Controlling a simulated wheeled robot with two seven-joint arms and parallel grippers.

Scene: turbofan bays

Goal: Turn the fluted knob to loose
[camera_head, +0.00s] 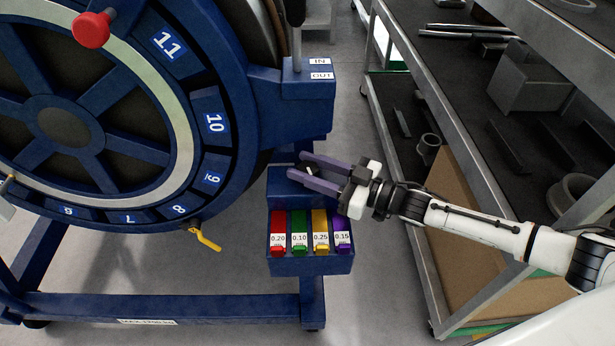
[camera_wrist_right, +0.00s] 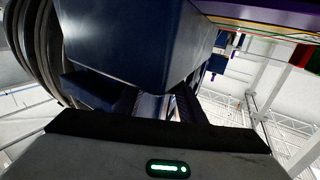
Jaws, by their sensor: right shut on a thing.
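My right gripper (camera_head: 302,170) reaches in from the right, its two purple fingers shut at the blue block (camera_head: 284,184) below the IN/OUT box. The fluted knob cannot be made out; whatever is held between the fingertips is hidden by them. In the right wrist view a large blue housing (camera_wrist_right: 135,40) fills the upper middle, close to the gripper, and the fingertips' contact is not clear there.
A blue wheel (camera_head: 215,170) with numbered plates stands at left, with a red ball (camera_head: 91,30) and yellow lever (camera_head: 206,240). The IN/OUT box (camera_head: 307,88) is above my gripper. A tray (camera_head: 312,266) of coloured tabs hangs below. A shelf rack (camera_head: 430,95) stands right.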

